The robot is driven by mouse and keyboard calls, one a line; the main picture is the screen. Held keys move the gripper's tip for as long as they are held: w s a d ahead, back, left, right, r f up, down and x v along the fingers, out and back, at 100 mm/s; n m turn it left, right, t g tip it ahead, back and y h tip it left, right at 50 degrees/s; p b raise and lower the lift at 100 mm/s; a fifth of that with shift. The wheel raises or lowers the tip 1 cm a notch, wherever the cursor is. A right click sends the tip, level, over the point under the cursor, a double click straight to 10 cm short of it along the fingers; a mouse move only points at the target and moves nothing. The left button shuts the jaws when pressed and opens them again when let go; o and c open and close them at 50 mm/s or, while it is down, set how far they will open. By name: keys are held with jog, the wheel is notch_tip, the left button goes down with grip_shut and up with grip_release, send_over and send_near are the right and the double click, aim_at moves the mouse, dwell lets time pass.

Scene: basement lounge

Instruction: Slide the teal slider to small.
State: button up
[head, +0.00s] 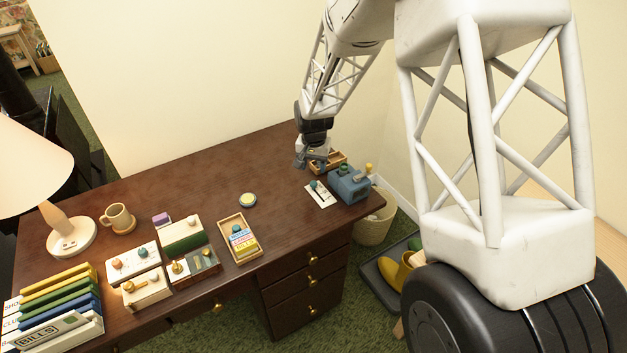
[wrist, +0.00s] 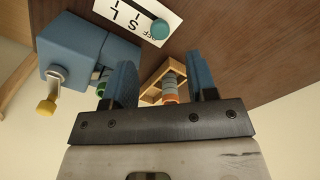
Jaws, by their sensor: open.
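The teal slider is a round knob (head: 313,184) on a white plate (head: 322,198) lying on the brown desk at its right side. In the wrist view the teal knob (wrist: 160,29) sits at the OFF end of a dark slot, beside the OFF lettering. The plate (wrist: 122,10) also carries the letters S and L, with S nearer the knob and L farther along. My gripper (head: 311,160) is above the desk behind the plate, apart from the knob. In the wrist view my gripper (wrist: 160,64) has its blue fingers spread with nothing held between them.
A blue box (head: 350,184) with a yellow-tipped lever stands right beside the plate. A small wooden tray (wrist: 151,97) with coloured pieces lies behind it. A wooden box of cards (head: 239,240) and several knobbed boxes are to the left. The desk left of the plate is clear.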

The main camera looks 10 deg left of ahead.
aim_at(314, 183)
jog(key=shift+f, duration=3.4)
grip_shut()
